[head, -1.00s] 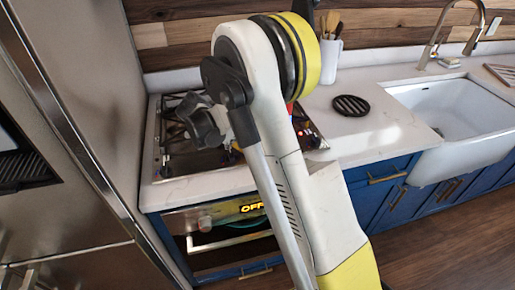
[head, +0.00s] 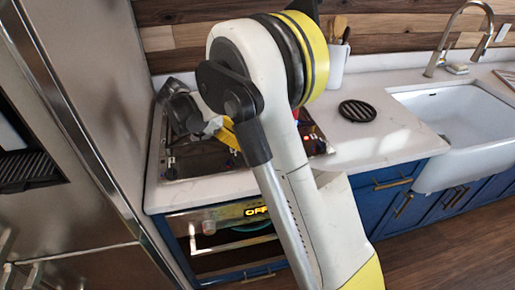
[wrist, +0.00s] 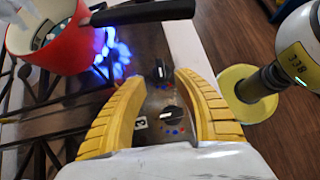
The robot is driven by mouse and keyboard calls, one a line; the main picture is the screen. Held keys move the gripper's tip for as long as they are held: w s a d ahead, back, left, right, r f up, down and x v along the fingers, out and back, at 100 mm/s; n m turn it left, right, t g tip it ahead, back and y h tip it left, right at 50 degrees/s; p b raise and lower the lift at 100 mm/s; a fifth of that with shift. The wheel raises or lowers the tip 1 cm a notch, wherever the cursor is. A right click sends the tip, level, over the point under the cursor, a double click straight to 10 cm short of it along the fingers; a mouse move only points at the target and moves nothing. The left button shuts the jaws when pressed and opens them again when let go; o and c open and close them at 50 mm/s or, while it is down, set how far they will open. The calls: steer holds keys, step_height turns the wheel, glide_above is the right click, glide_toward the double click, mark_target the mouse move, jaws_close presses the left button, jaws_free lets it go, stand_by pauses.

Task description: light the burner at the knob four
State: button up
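In the wrist view my gripper (wrist: 160,80) is open and empty, its two yellow fingers apart above the cooktop's control strip. Two dark knobs show between the fingers: an upper knob (wrist: 159,70) near the fingertips and a lower knob (wrist: 172,116) nearer the palm. A label "3" (wrist: 140,124) sits left of the lower knob; no "4" is readable. Blue flame (wrist: 112,55) burns beside and below a red pot (wrist: 62,38). In the head view the cooktop (head: 185,163) is partly hidden by my arm, and its knobs are mostly hidden.
The pot's dark handle (wrist: 145,12) reaches across above the fingertips. A black round trivet (head: 357,111) and a white sink (head: 455,115) are on the right.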

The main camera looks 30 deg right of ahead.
steer(key=shift+v, duration=1.95)
steer(key=shift+s+r, duration=0.2)
steer(key=shift+r, duration=0.15)
steer(key=s+a+r+m+t+y, duration=0.1)
steer(key=s+a+m+t+y, duration=0.2)
steer(key=s+m, duration=0.4)
steer(key=s+a+r+m+t+y, duration=0.2)
steer(key=s+a+m+t+y, duration=0.2)
steer(key=s, duration=0.9)
steer(key=m+t+y, duration=0.1)
steer(key=m+t, duration=0.1)
steer(key=t, duration=0.1)
steer(key=shift+s+a+r+m, duration=0.15)
steer(key=shift+s+a+m, duration=0.1)
steer(key=shift+s+m, duration=0.15)
